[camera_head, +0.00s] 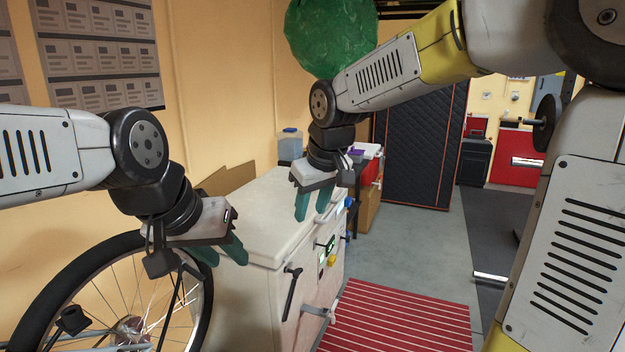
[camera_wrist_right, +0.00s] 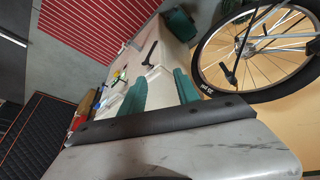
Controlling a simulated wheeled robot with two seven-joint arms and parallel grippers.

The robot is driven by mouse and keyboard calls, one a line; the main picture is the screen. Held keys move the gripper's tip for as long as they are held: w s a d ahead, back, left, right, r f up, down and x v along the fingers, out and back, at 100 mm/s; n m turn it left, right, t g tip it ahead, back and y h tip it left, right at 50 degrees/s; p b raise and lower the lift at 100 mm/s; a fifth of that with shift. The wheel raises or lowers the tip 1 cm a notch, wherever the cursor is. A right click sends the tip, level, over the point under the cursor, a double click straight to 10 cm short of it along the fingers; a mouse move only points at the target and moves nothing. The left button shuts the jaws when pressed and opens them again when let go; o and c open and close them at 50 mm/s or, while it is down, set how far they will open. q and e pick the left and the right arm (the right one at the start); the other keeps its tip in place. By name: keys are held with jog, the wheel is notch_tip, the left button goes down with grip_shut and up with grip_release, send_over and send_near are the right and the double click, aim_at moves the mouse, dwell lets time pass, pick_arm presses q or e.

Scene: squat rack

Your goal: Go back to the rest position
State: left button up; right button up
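My left gripper (camera_head: 222,256) is at the left in the head view, in front of the bicycle wheel and beside the white chest. Its two teal fingers point down and are apart, with nothing seen between them. My right gripper (camera_head: 312,208) hangs over the top of the white chest (camera_head: 262,215), fingers down. In the right wrist view its teal fingers (camera_wrist_right: 160,92) are spread with a clear gap and hold nothing. The right arm reaches in from the upper right.
A bicycle wheel (camera_head: 130,236) stands left of the chest. A blue-capped container (camera_head: 290,146) is at the chest's far end. A red striped mat (camera_head: 400,318) lies on the floor. A green bag (camera_head: 330,35) is above. Grey floor (camera_head: 400,240) is open beyond the chest.

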jog(key=s+d+m+t, duration=0.1)
jog(key=s+d+m, duration=0.5)
jog(key=s+d, duration=0.8)
jog(key=s, duration=0.2)
jog(key=shift+s+d+f+t, duration=0.2)
jog(key=shift+s+d+t, duration=0.1)
jog(key=shift+s+t, duration=0.1)
